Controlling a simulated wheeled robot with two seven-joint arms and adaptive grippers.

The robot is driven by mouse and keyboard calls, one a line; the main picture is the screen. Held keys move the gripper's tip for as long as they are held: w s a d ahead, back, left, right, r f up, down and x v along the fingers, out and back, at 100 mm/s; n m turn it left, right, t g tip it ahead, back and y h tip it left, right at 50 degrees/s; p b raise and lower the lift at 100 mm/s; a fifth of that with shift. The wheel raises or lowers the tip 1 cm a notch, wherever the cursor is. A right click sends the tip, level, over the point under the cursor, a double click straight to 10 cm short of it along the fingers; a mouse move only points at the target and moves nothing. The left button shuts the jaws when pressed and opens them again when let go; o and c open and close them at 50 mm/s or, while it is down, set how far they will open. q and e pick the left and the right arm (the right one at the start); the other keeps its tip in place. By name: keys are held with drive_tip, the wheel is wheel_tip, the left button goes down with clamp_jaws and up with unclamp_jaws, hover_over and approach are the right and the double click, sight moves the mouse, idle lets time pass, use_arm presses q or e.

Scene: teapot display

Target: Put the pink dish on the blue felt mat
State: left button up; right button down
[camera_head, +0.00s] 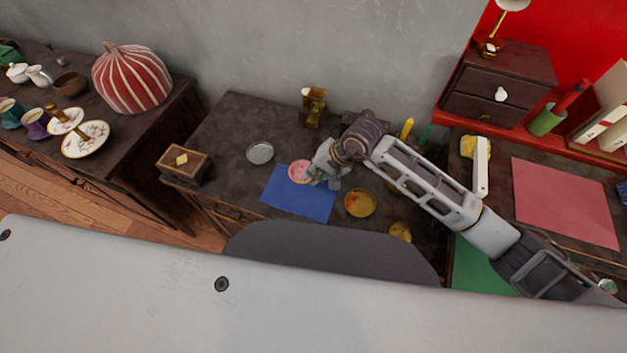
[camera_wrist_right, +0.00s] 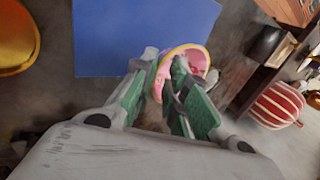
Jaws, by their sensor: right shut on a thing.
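The pink dish (camera_head: 299,171) is at the tip of my right gripper (camera_head: 322,174), which is shut on its edge. In the head view the dish overlaps the upper edge of the blue felt mat (camera_head: 298,196). In the right wrist view the pink dish (camera_wrist_right: 195,58) shows tilted between the green-padded fingers of the right gripper (camera_wrist_right: 163,75), beside the edge of the blue mat (camera_wrist_right: 140,35). I cannot tell whether the dish touches the mat or table. My left gripper is not in view.
A grey round dish (camera_head: 260,152) lies left of the pink one, and a yellow dish (camera_head: 360,203) lies right of the mat. A wooden box (camera_head: 183,164) stands at the table's left end. A brass object (camera_head: 313,105) stands at the back. Most of the mat is bare.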

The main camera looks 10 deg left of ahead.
drive_tip(key=shift+f, duration=0.55)
drive_tip(key=shift+f, duration=1.85)
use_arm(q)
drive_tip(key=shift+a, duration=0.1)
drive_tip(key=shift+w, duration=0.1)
use_arm(e)
drive_tip(key=shift+f, duration=0.1)
drive_tip(key=c, duration=1.4)
unclamp_jaws()
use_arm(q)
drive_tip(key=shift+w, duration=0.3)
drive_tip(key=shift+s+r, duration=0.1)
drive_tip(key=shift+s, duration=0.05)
